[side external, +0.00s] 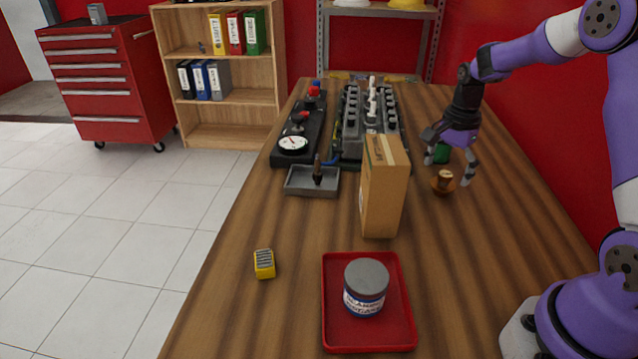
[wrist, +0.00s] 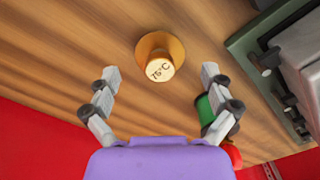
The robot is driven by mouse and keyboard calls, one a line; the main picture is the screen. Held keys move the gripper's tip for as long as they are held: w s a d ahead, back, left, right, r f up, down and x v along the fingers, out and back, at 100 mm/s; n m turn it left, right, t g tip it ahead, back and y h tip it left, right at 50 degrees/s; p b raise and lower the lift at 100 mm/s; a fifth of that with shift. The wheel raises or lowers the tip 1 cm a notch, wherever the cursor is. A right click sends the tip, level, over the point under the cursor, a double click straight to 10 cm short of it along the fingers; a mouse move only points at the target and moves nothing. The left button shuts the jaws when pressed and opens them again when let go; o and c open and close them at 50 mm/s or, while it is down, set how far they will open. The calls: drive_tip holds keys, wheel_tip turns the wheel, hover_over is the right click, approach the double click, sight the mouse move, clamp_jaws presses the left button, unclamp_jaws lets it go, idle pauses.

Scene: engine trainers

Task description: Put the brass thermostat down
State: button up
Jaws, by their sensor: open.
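The brass thermostat (side external: 443,182) stands on the wooden table, right of the cardboard box in the side view. In the wrist view the thermostat (wrist: 160,62) shows a round flange and a raised end marked "76°C". My gripper (side external: 449,172) is open just above and beside it. In the wrist view the open fingers (wrist: 158,105) are spread to either side, with the thermostat ahead of them and clear of both. Nothing is between the fingers.
A green object (side external: 441,153) stands close behind the gripper. The cardboard box (side external: 383,190), engine block (side external: 370,120), grey tray (side external: 312,190), red tray (side external: 404,337) with a jar (side external: 366,285), and yellow block (side external: 264,264) occupy the table. The right front is clear.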

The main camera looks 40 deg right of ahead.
sight(446, 174)
wheel_tip(446, 174, up, 8)
drive_tip(key=shift+r, duration=0.15)
drive_tip(key=s+a+r+n+t, duration=0.2)
drive_tip(key=s+a+n, duration=0.3)
drive_tip(key=a+n, duration=0.4)
drive_tip(key=s+a+r+n+t, duration=0.3)
drive_tip(key=s+a+n, duration=0.3)
drive_tip(key=a+n, duration=0.2)
drive_tip(key=shift+s+a+n, duration=0.25)
drive_tip(key=shift+a+n, duration=0.1)
drive_tip(key=shift+n, duration=0.15)
